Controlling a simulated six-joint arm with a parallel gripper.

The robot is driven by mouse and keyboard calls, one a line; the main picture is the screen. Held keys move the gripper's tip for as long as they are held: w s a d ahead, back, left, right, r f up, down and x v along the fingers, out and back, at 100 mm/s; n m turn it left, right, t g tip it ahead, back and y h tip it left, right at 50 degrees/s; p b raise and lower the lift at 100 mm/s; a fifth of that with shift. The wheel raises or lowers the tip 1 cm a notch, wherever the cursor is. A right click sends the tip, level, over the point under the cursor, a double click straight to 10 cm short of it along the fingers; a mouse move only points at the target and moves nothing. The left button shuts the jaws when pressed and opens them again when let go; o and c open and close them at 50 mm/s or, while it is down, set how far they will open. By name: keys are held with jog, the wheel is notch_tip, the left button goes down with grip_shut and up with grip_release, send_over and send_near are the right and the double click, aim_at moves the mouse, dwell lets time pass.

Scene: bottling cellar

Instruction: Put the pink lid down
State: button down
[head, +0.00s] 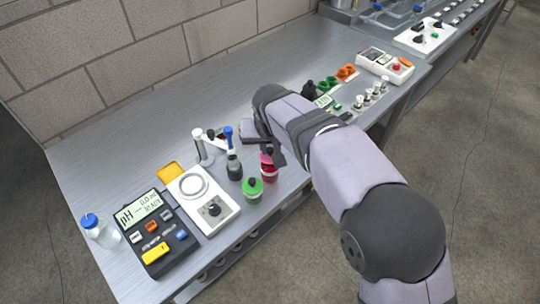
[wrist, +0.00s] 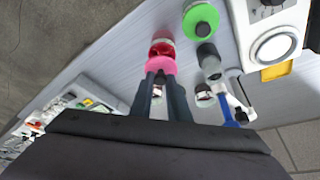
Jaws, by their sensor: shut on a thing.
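The pink lid (wrist: 160,66) is between the fingertips of my gripper (wrist: 160,79) in the wrist view, and the gripper is shut on it. In the head view the pink lid (head: 265,158) shows as a small pink patch beside my gripper (head: 272,150). A jar with red contents (head: 269,174) stands just below the lid in that view. In the wrist view the red jar (wrist: 161,47) is partly hidden behind the lid. I cannot tell whether lid and jar touch.
A white stirrer (head: 217,211) and a pH meter (head: 157,239) are to the left. The bench behind (head: 150,120) is clear.

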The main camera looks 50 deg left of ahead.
aim_at(270, 151)
notch_tip(270, 151, up, 6)
jog(key=shift+f, duration=0.1)
jog(key=shift+w+a+f+n+g+y+p, duration=0.6)
jog(key=shift+a+f+n+g+p, duration=0.8)
jog(key=shift+a+f+n, duration=1.95)
jog(key=shift+n, duration=0.75)
jog(key=shift+a+f+p, duration=0.15)
jog(key=shift+f+p, duration=0.2)
jog(key=shift+f, duration=1.1)
jog(key=shift+a+f+p, duration=0.2)
jog(key=shift+f+p, duration=0.2)
jog(key=shift+f, duration=1.1)
jog(key=shift+a+f+p, duration=0.15)
jog(key=shift+f+p, duration=0.2)
jog(key=shift+f, duration=1.1)
jog(key=shift+f, duration=0.15)
jog(key=c, duration=1.7)
grip_release()
